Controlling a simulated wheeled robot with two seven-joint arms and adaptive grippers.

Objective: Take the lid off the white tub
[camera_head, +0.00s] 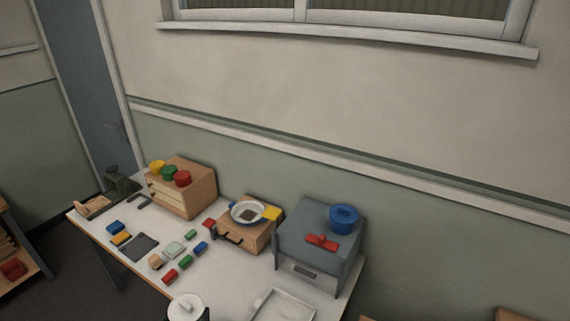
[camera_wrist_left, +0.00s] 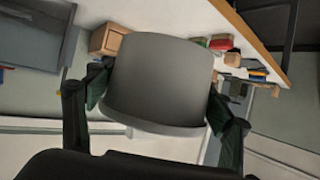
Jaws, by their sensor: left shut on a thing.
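The white tub (camera_head: 178,317) is at the bottom edge of the head view, cut off by the frame. Its round lid (camera_head: 180,300) with a small knob sits on top. In the left wrist view, the tub (camera_wrist_left: 165,70) is large, grey in shadow and appears upside down, with a wider rim low in the picture. My left gripper (camera_wrist_left: 158,103) is shut on the tub, one finger on each side. The tub's base is hidden in the head view. My right gripper is not in view.
The white table (camera_head: 232,273) holds a wooden box (camera_head: 200,192) with coloured round pieces, several small blocks, a pan (camera_head: 249,211) on a wooden stand, and a pale tray (camera_head: 283,306). A grey box (camera_head: 310,232) carries a blue pot (camera_head: 343,219) and a red piece (camera_head: 322,242).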

